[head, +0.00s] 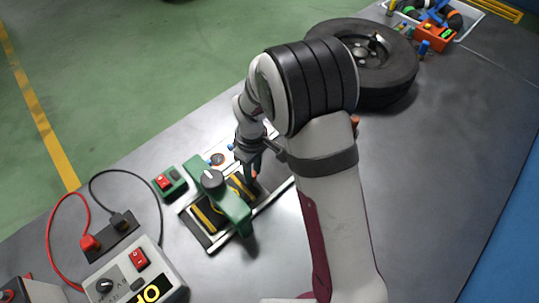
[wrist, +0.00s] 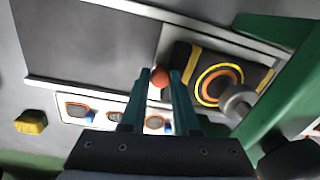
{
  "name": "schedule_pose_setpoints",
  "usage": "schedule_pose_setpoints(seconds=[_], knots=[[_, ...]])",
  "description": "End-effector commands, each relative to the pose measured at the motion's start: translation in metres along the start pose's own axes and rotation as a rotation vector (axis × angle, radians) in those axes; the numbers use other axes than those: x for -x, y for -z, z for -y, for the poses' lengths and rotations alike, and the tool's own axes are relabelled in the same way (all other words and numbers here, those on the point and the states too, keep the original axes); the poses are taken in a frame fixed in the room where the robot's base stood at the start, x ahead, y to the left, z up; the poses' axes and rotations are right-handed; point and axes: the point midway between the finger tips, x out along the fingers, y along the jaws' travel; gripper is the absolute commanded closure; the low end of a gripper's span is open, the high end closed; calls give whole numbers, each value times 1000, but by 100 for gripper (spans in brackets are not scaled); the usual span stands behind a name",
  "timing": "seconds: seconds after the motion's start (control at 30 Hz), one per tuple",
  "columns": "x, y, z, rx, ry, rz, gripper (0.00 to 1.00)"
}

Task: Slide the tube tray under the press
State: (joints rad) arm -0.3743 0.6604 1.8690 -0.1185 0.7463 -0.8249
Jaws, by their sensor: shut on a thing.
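The tube tray (wrist: 105,119) is white, with orange-rimmed wells and blue pieces; in the wrist view it lies below and partly behind my fingers. It is partly seen in the head view (head: 231,149), beside the press and behind my arm. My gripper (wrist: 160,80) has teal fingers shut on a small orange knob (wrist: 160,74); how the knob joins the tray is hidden. The press (head: 228,201) is a green frame with a black knob on top, over a base with yellow-and-black stripes. In the wrist view its green frame (wrist: 262,115) is right of my fingers.
Light rails (wrist: 155,12) border the dark plate. A green box with a red switch (head: 170,182) stands left of the press, near a grey control box (head: 135,277) with cables. A wheel (head: 382,75) lies at the back. The table's right side is clear.

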Motion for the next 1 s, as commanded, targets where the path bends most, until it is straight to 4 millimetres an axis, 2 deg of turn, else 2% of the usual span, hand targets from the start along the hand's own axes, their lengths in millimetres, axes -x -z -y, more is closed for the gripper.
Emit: schedule_pose_setpoints(seconds=[0.2,0.6,0.63,0.77,1.0], knots=[[-1,3,19,0,1,1,100],[-2,4,25,-1,7,2,100],[-2,4,25,-1,7,3,65],[-2,4,24,-1,5,2,41],[-2,4,22,-1,2,1,41]])
